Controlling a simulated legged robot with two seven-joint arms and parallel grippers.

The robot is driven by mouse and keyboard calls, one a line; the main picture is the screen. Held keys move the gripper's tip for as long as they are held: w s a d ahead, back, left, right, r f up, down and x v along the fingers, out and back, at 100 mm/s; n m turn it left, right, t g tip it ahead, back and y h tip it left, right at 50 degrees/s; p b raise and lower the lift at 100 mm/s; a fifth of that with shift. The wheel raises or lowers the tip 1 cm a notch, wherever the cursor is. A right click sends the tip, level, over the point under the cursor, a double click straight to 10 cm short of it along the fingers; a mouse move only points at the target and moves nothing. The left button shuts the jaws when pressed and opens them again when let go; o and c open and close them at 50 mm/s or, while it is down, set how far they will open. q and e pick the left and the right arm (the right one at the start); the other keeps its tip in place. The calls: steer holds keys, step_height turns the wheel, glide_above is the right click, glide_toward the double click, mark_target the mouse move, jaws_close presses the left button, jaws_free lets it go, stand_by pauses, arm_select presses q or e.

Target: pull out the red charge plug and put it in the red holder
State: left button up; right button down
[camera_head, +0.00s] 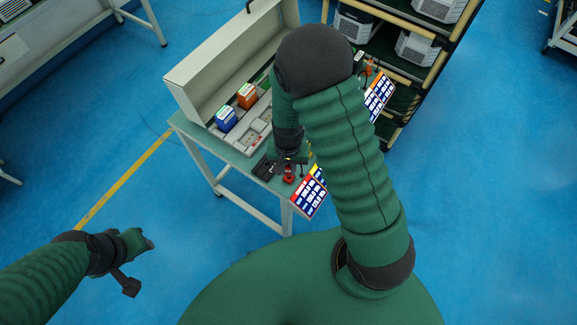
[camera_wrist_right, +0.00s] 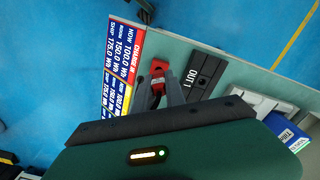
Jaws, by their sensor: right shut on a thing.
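My right gripper (camera_head: 289,166) reaches down to the near end of the grey-green bench. It is shut on the red charge plug (camera_wrist_right: 157,87), which shows as red between its two grey fingers in the right wrist view. Red (camera_head: 289,179) also shows just under the fingertips in the head view. I cannot tell the plug from the red holder there, nor whether the two touch. The black block marked OUT 1 (camera_wrist_right: 207,74) is right beside the fingers in the wrist view. My left gripper (camera_head: 139,262) hangs over the floor, away from the bench; its jaw opening is unclear.
Label boards (camera_head: 310,195) line the bench's near right edge. A blue box (camera_head: 226,119) and an orange box (camera_head: 247,96) stand by the long cream housing (camera_head: 222,55). A rack (camera_head: 405,90) with grey units stands behind my right arm. Blue floor at left is mostly clear.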

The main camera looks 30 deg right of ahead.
steer(key=shift+a+f, duration=0.2)
steer(key=shift+f, duration=0.05)
steer(key=shift+d+f+b, duration=0.1)
steer(key=shift+f+b, duration=0.25)
steer(key=shift+b, duration=0.15)
steer(key=c, duration=1.3)
jaws_free()
steer(key=shift+r, duration=0.1)
